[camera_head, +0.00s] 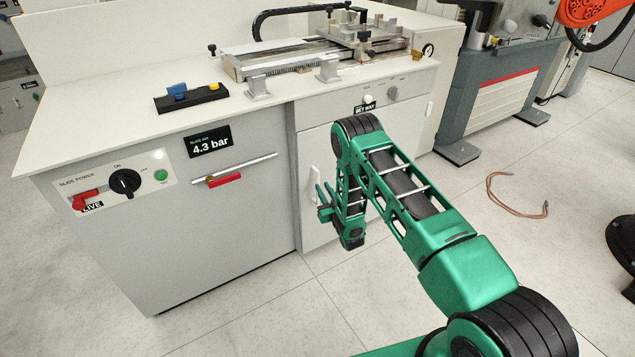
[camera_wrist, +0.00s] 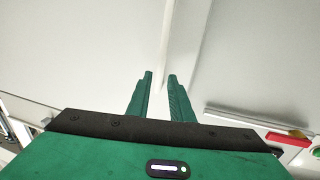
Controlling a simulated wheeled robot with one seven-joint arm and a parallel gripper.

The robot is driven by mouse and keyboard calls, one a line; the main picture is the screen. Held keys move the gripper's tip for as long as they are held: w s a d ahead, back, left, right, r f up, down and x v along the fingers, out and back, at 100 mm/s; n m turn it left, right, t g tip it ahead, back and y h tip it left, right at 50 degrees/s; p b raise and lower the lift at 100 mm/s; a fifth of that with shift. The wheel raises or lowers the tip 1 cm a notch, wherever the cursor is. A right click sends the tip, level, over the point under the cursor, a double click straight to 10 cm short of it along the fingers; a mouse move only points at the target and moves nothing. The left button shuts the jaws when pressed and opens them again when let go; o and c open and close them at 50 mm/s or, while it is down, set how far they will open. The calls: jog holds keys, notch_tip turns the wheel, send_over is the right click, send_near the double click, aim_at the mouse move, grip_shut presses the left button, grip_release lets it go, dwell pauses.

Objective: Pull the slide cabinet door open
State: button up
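The pale cabinet door (camera_head: 318,150) is on the right part of the bench front, and it looks closed. Its white upright handle (camera_head: 314,182) is at the door's left side, partly hidden by my gripper. My gripper (camera_head: 322,196) is in front of the door at handle height. In the wrist view, the two green fingers of my gripper (camera_wrist: 160,77) stand apart with a narrow gap. The pale handle (camera_wrist: 168,45) runs down toward that gap; I cannot tell whether either finger touches it. The door face (camera_wrist: 90,45) fills the upper part of the wrist view.
A left front panel (camera_head: 240,240) carries a rail with a red tag (camera_head: 224,181), a display (camera_head: 209,141) and a slide power switch (camera_head: 124,183). Slide apparatus (camera_head: 330,50) stands on the bench top. The floor (camera_head: 240,315) before the bench is clear. A hose (camera_head: 517,205) lies right.

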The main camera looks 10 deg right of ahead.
aim_at(319, 181)
jog(key=w, duration=0.6)
jog(key=shift+w+a, duration=0.25)
jog(key=shift+a, duration=0.1)
grip_shut()
